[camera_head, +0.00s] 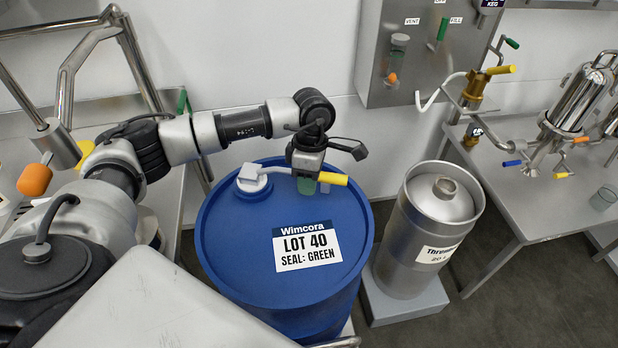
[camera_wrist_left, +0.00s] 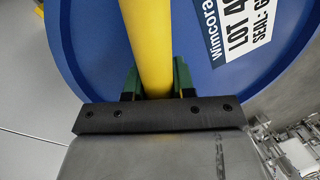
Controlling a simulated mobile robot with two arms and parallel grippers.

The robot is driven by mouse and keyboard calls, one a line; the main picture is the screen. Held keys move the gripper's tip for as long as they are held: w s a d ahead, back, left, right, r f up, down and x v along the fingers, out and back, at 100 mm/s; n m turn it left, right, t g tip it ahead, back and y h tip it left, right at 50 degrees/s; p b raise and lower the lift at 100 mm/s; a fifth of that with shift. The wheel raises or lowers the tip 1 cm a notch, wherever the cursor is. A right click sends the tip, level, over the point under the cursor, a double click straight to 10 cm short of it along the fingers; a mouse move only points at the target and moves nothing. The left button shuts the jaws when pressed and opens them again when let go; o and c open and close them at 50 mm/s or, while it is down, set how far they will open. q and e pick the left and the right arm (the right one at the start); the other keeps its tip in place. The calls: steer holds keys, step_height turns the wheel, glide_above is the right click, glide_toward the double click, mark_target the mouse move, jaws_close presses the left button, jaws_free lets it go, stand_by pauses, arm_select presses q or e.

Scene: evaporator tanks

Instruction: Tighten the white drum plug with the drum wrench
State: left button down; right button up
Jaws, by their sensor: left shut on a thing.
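The blue drum (camera_head: 225,235) stands upright in the head view, with a "LOT 40 SEAL: GREEN" label on its lid. The white drum plug (camera_head: 254,187) sits at the far left of the lid. The drum wrench (camera_head: 334,179) has a yellow handle and a pale grey head, which lies over the plug; whether it is fully seated I cannot tell. My left gripper (camera_head: 308,180) is above the lid, right of the plug, shut on the yellow handle. In the left wrist view the handle (camera_wrist_left: 147,40) runs between the green finger pads. My right gripper is not in view.
A steel Thremma keg (camera_head: 410,240) stands close right of the drum on a grey block. A steel table (camera_head: 545,205) with valves and a metal vessel is at right. A wall panel (camera_head: 400,50) with valves is behind. A steel bench with pipes is at left.

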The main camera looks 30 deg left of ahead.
arm_select(q)
steer(key=shift+s+d+m, duration=0.15)
steer(key=shift+s+m, duration=0.45)
steer(key=shift+s, duration=0.05)
steer(key=shift+s+d+m+y, duration=0.1)
steer(key=shift+s+m+y, duration=0.2)
steer(key=shift+s+m, duration=0.45)
steer(key=shift+s+m+b, duration=0.3)
steer(key=shift+s+m, duration=0.25)
steer(key=shift+s, duration=0.2)
steer(key=shift+s+m+y, duration=0.3)
steer(key=shift+s+m, duration=0.3)
steer(key=shift+s, duration=0.1)
